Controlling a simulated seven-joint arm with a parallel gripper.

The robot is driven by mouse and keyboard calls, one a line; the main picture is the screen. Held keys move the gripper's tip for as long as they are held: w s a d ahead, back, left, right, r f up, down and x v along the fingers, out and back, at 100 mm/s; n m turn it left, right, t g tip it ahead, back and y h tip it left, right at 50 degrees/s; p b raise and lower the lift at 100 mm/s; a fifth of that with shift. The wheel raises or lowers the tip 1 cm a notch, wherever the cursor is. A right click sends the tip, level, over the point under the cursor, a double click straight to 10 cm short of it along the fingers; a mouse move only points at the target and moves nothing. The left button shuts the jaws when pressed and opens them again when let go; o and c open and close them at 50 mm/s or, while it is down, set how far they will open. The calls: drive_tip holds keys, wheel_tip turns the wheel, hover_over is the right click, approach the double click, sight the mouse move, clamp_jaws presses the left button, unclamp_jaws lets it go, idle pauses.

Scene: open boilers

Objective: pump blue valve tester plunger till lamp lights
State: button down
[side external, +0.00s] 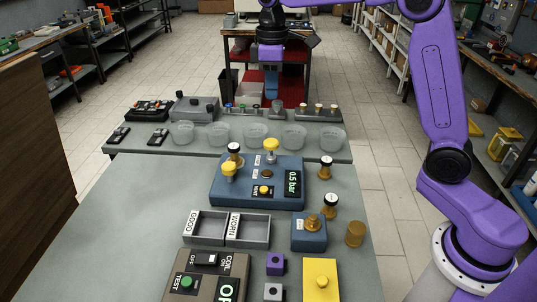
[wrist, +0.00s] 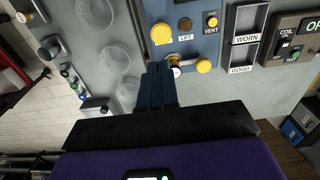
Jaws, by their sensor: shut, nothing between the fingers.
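The blue valve tester (side external: 285,168) stands on the grey bench and its display (side external: 293,183) reads 0.5 bar. A yellow-topped knob (side external: 270,144), apparently the plunger, stands upright at its back right; it also shows in the wrist view (wrist: 161,34). The round brownish lamp (side external: 266,174) looks dark. A yellow VENT button (side external: 264,190) is at the front. My gripper (side external: 271,96) is shut and empty, raised behind the tester. In the wrist view its fingertips (wrist: 159,66) point toward the tester, apart from it.
Clear bowls (side external: 256,134) stand behind the tester. The GOOD/WORN tray (side external: 226,229), a smaller blue block (side external: 309,233) and a coil test box (side external: 208,275) are in front. The bench's left side is clear.

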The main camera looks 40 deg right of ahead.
sight(271, 141)
drive_tip(key=shift+a+r, duration=0.1)
drive_tip(key=shift+r, duration=0.75)
wheel_tip(271, 141, down, 14)
drive_tip(key=shift+f, duration=0.1)
idle(0.4)
drive_tip(key=shift+f, duration=1.4)
drive_tip(key=shift+s, duration=0.1)
